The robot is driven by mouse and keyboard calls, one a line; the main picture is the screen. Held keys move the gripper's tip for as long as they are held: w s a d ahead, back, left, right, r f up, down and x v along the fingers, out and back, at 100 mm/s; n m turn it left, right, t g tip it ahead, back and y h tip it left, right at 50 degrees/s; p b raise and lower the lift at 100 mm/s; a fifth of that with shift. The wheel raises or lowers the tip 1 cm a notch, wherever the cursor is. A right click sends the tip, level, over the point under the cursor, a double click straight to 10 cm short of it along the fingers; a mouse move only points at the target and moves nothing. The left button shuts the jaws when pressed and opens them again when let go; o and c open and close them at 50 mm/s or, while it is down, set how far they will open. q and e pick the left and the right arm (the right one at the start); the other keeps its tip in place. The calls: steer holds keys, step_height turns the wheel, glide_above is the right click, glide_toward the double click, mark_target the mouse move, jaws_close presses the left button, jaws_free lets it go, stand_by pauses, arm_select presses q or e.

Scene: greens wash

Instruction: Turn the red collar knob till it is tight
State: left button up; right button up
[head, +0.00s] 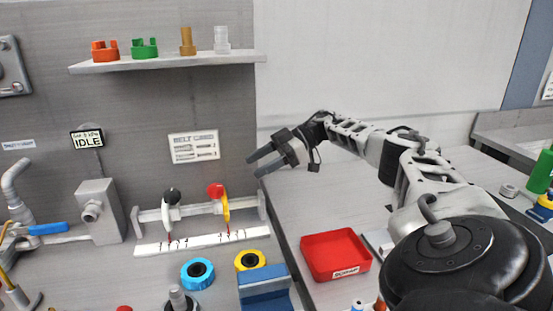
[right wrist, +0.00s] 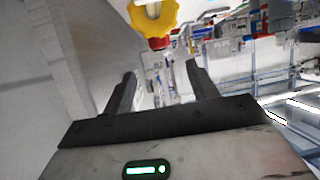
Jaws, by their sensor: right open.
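The red collar knob (head: 215,190) sits on top of a yellow collar (head: 225,209) on a horizontal rod (head: 198,209) above a white scale strip (head: 203,241). My right gripper (head: 252,167) is open and empty, up and to the right of the knob, apart from it, its fingers pointing left. In the right wrist view a yellow part (right wrist: 140,18) with a red piece (right wrist: 159,42) shows beyond my open fingers (right wrist: 161,70); it looks like the collar and knob. How tight the knob is cannot be told. My left gripper is not in view.
A white collar with a black knob (head: 172,196) stands left on the same rod. A grey box (head: 99,212) is farther left. Blue (head: 197,274) and yellow (head: 249,260) rings and a blue block (head: 265,288) lie in front. A red tray (head: 335,254) is at right.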

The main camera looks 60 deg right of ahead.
steer(key=shift+b+v, duration=0.3)
steer(key=shift+v, duration=2.2)
